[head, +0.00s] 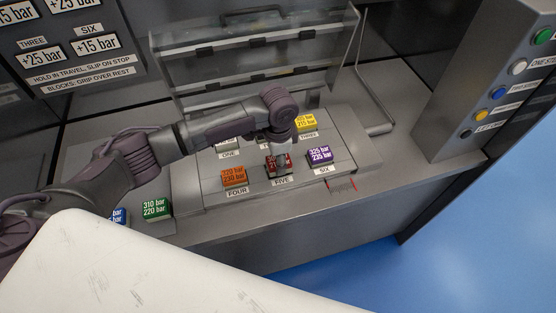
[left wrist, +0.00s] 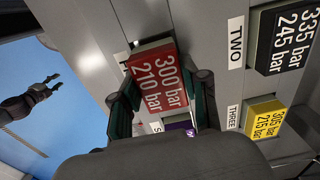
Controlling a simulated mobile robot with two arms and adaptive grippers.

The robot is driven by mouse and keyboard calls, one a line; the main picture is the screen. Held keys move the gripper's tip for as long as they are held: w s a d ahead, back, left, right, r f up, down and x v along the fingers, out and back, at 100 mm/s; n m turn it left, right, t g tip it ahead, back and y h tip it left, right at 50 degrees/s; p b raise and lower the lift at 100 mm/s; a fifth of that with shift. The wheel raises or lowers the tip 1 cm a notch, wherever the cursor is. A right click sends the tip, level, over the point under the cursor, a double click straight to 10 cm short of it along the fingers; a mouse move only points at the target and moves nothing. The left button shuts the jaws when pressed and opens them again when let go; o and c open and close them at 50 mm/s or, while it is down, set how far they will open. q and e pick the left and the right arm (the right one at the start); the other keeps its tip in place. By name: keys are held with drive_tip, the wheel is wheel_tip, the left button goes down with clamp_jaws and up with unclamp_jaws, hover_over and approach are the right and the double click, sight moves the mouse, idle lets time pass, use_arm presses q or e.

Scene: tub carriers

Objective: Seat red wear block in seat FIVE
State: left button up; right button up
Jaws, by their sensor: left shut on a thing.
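The red wear block (head: 279,169), marked 300 bar / 210 bar, is between the fingers of my left gripper (head: 278,155). It is at seat FIVE, just behind the FIVE label (head: 282,180). In the left wrist view the red block (left wrist: 158,83) shows between both dark green fingers. The seat under it is hidden, and I cannot tell whether the block rests fully down. My right gripper (left wrist: 54,83) shows small and far off over the blue floor in the left wrist view, its fingers apart and empty.
An orange block (head: 234,176) at FOUR and a purple block (head: 319,154) at SIX flank the red one. A yellow block (head: 305,121) is at THREE, a black block (left wrist: 290,38) at TWO. A green block (head: 157,208) sits front left. A raised clear guard (head: 250,60) stands behind.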

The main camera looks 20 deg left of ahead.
use_arm(q)
drive_tip(key=shift+f, duration=0.6)
drive_tip(key=o, duration=1.2)
drive_tip(key=shift+f, duration=0.15)
drive_tip(key=shift+o, duration=0.6)
wheel_tip(320, 180, up, 12)
drive_tip(key=b, duration=0.1)
drive_tip(key=shift+r+b, duration=0.2)
drive_tip(key=shift+b, duration=0.15)
